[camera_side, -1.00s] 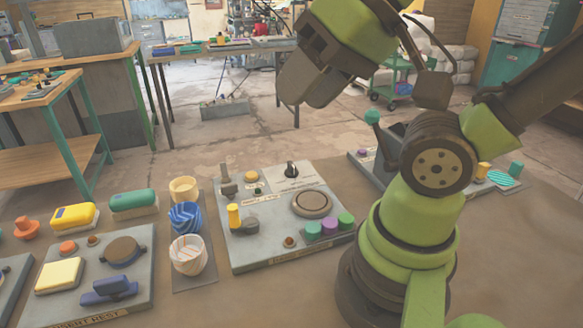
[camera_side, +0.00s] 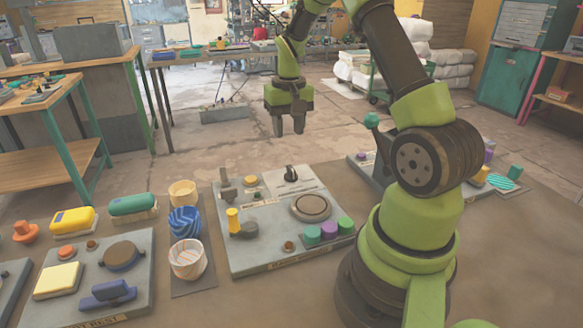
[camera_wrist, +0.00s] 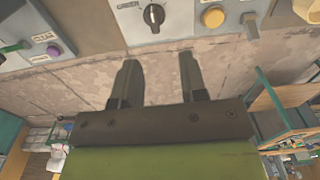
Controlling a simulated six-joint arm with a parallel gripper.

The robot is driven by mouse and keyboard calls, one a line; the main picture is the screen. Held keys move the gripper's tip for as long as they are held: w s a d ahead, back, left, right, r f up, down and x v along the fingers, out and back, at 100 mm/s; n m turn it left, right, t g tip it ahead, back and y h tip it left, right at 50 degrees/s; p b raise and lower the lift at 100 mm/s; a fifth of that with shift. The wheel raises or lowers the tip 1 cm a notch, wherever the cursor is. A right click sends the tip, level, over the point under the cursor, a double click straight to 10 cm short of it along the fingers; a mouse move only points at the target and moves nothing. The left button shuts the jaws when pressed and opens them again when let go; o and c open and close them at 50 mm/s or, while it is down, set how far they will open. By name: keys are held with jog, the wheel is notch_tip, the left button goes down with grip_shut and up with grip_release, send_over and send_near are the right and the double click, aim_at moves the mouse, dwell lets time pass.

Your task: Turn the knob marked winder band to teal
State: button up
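A black rotary knob (camera_side: 291,173) stands on a pale square plate at the back of the middle grey panel (camera_side: 240,262). I cannot read a winder band label or see a teal mark. My gripper (camera_side: 288,130) hangs above and behind this panel, fingers pointing down, apart from the knob. In the wrist view its two fingers (camera_wrist: 158,78) are spread with nothing between them.
The middle panel also carries a round dial (camera_side: 311,207), a yellow-topped lever (camera_side: 233,218) and green and purple buttons (camera_side: 328,229). Several cups (camera_side: 186,257) stand to its left. Another panel (camera_side: 96,285) is at front left. The air around my gripper is clear.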

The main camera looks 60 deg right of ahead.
aim_at(291, 169)
jog(key=shift+s+d+f, duration=0.1)
jog(key=shift+d+f, duration=0.15)
jog(key=shift+f, duration=0.25)
jog(key=shift+s+d+f, duration=0.1)
jog(key=shift+d+f, duration=0.15)
jog(key=shift+f, duration=0.2)
notch_tip(291, 169, down, 10)
jog(key=shift+r, duration=0.25)
grip_shut()
